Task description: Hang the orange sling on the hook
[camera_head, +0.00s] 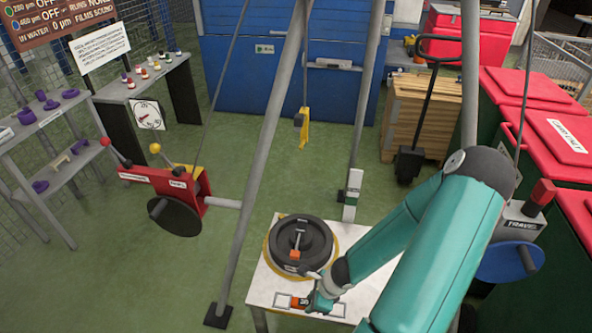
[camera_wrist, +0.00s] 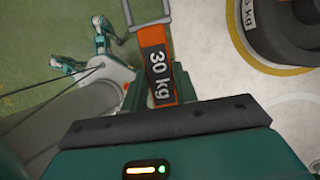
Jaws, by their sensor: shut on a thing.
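The orange sling, a short strap marked 30 kg with a grey metal link, shows in the wrist view (camera_wrist: 158,70). It shows small in the head view (camera_head: 298,302), low over the front of the white table. My gripper (camera_head: 312,303) is shut on the strap; its green fingers lie on both sides of it in the wrist view (camera_wrist: 156,92). Whether the sling touches the table is unclear. The yellow hook (camera_head: 304,130) hangs free on a line between the grey tripod legs, beyond and apart from my gripper.
A black round weight (camera_head: 315,238) with a small orange piece on top sits on the white table (camera_head: 258,290). Tripod legs (camera_head: 262,165) flank it. A red winch box (camera_head: 165,181) is at left, a blue crank wheel (camera_head: 510,262) at right. Red-lidded bins (camera_head: 565,140) line the right.

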